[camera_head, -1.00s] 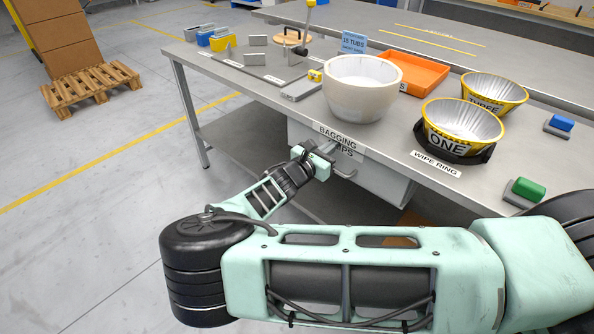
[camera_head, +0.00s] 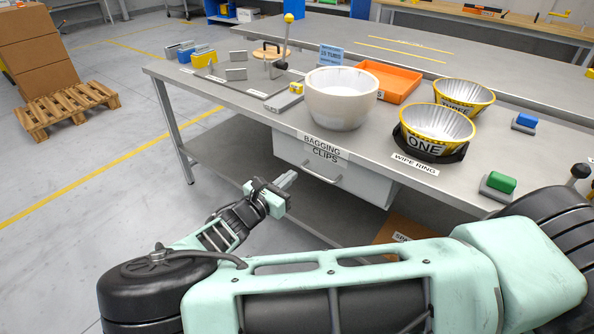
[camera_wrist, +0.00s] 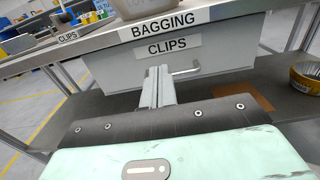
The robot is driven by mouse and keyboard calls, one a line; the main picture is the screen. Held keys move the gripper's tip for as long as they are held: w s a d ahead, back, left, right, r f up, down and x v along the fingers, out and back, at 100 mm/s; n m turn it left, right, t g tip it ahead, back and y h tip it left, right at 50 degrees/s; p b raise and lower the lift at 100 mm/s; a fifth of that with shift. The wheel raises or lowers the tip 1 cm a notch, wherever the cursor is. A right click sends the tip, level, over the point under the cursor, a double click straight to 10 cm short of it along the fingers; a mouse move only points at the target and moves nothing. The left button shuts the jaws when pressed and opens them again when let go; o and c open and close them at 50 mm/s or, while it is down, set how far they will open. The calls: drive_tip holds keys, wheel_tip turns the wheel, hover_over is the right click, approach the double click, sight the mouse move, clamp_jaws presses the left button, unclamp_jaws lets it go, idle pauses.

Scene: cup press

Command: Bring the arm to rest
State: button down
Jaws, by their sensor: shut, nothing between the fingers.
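My gripper (camera_head: 287,180) is shut and empty, in front of the table and to the left of the drawer (camera_head: 335,169) labelled BAGGING CLIPS. In the wrist view its closed fingers (camera_wrist: 158,87) point at the drawer front (camera_wrist: 222,57), over the left part of the handle in the picture. In the head view the gripper stands apart from the drawer handle (camera_head: 320,174). My arm is bent, with its large links across the bottom of the head view.
The steel table (camera_head: 235,92) carries a large cream bowl (camera_head: 340,108), an orange tray (camera_head: 398,80), bowls ONE (camera_head: 437,125) and THREE (camera_head: 463,95), and green (camera_head: 501,182) and blue (camera_head: 526,119) blocks. A lower shelf (camera_head: 240,152) lies beneath. Open floor (camera_head: 90,210) lies left.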

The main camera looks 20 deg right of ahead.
drive_tip(key=shift+s+a, duration=0.3)
drive_tip(key=shift+a, duration=0.2)
